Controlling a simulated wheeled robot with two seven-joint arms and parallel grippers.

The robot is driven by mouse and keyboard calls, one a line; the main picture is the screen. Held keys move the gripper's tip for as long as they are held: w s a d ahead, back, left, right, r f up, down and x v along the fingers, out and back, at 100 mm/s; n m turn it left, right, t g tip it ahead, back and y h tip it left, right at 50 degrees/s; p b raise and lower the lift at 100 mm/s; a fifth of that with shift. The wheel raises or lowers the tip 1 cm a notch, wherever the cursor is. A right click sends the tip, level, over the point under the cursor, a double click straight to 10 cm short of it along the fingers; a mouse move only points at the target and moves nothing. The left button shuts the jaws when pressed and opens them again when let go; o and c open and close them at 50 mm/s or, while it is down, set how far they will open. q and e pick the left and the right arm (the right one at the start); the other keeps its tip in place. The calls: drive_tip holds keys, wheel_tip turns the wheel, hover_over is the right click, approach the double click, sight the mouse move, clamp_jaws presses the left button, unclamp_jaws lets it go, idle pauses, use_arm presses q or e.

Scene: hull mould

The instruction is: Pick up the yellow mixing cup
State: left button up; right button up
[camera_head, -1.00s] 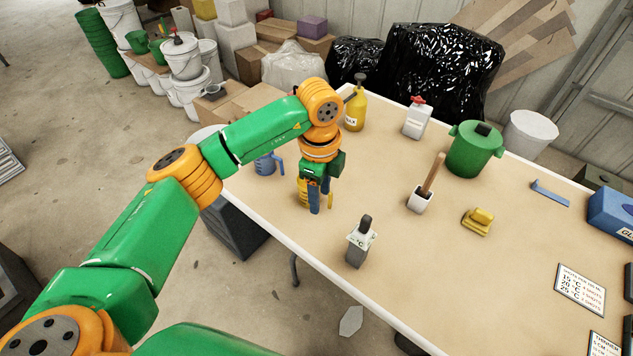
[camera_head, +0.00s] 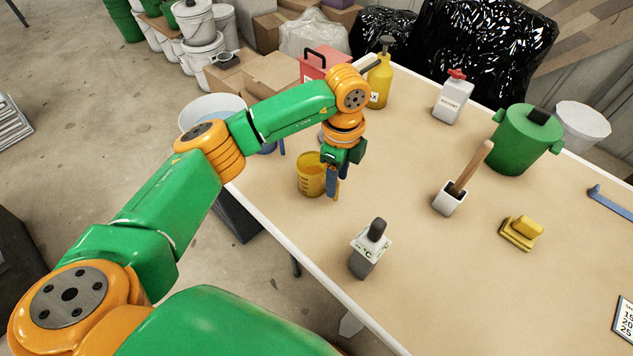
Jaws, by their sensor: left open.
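The yellow mixing cup (camera_head: 310,176) stands upright near the table's left edge, with its open top showing. My left gripper (camera_head: 334,192) points down at the cup's right side and is open. Its blue fingers overlap the right part of the cup, and a bit of yellow, perhaps the handle, shows just right of them. I cannot tell whether the fingers touch the cup or straddle a part of it. My right gripper is not in view.
On the table (camera_head: 400,190) are a thermometer block (camera_head: 364,252), a white pot with a wooden-handled tool (camera_head: 448,199), a yellow block (camera_head: 521,232), a yellow bottle (camera_head: 379,82), a white bottle (camera_head: 451,104) and a green pot (camera_head: 523,140). A red box (camera_head: 316,65) stands behind my arm.

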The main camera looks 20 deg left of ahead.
sight(335, 200)
use_arm(q)
wheel_tip(335, 200, down, 6)
drive_tip(key=shift+w+r+p, duration=0.1)
drive_tip(key=shift+w+p, duration=0.05)
drive_tip(key=shift+p, duration=0.25)
drive_tip(key=shift+a, duration=0.1)
clamp_jaws()
